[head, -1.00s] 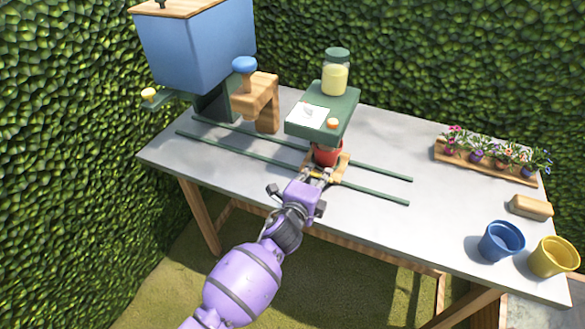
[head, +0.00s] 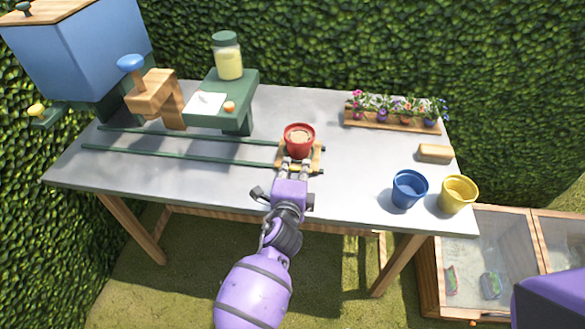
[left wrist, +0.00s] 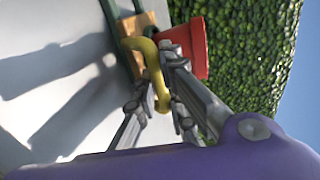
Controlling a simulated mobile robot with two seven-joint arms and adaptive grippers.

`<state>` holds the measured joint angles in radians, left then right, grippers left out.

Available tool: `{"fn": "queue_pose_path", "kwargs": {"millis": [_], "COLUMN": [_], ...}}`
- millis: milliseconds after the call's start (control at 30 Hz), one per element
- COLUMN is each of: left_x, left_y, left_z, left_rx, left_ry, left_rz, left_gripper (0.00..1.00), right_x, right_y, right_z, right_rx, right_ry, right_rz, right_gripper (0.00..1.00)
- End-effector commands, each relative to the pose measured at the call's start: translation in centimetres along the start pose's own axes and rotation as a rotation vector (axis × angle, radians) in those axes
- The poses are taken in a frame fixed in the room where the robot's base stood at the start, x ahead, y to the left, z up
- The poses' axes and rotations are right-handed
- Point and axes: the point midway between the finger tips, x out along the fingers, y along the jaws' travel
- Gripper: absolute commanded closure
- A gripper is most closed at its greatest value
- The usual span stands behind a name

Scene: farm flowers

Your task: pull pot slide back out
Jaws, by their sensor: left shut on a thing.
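The pot slide (head: 315,159) is a small wooden board at the right end of two green rails (head: 190,157). A red pot (head: 299,147) with pale fill stands upright on it. My left gripper (head: 293,168) is at the slide's front edge. In the left wrist view its fingers are shut on the slide's yellow curved handle (left wrist: 154,66), with the red pot (left wrist: 196,48) just beyond. My right gripper is out of view.
The green station (head: 235,88) with a jar (head: 227,57) stands left of the pot. A wooden press with blue knob (head: 131,62) is farther left. Blue (head: 409,190) and yellow (head: 458,195) pots stand at the right, with a flower tray (head: 390,121) behind.

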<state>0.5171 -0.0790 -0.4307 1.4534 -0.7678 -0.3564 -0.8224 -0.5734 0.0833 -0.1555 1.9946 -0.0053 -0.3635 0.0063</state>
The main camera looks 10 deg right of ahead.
Motion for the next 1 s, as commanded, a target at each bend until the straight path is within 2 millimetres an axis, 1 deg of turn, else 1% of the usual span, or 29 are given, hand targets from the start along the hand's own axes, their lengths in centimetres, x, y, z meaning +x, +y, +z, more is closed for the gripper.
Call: {"fn": "queue_pose_path", "kwargs": {"millis": [33,367,400,533,867,967,1000], "left_x": [-0.1,-0.1,-0.1,-0.1,-0.2,-1.0,-1.5], "left_y": [0.2,0.2,0.2,0.1,0.1,0.1,0.1], "left_z": [-0.4,-0.6,-0.7,-0.6,-0.3,-0.3,-0.3], "left_rx": [-0.001,-0.002,-0.002,-0.002,-0.001,-0.001,-0.001], "left_ry": [0.005,0.008,0.008,0.007,0.004,0.003,0.003], "left_rz": [0.003,0.002,0.002,0.002,0.001,0.001,0.001], "left_gripper": [1.0,1.0,0.88,0.71,0.71,0.71,0.71], "right_x": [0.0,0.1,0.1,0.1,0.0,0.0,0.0], "right_y": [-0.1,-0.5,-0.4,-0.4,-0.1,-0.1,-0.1], "right_z": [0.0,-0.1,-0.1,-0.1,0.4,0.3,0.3], "right_rx": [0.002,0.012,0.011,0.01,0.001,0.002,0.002], "right_ry": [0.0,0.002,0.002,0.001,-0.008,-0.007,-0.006], "right_rz": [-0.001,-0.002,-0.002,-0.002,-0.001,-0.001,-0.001], "right_gripper": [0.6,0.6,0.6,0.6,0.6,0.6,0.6]}}
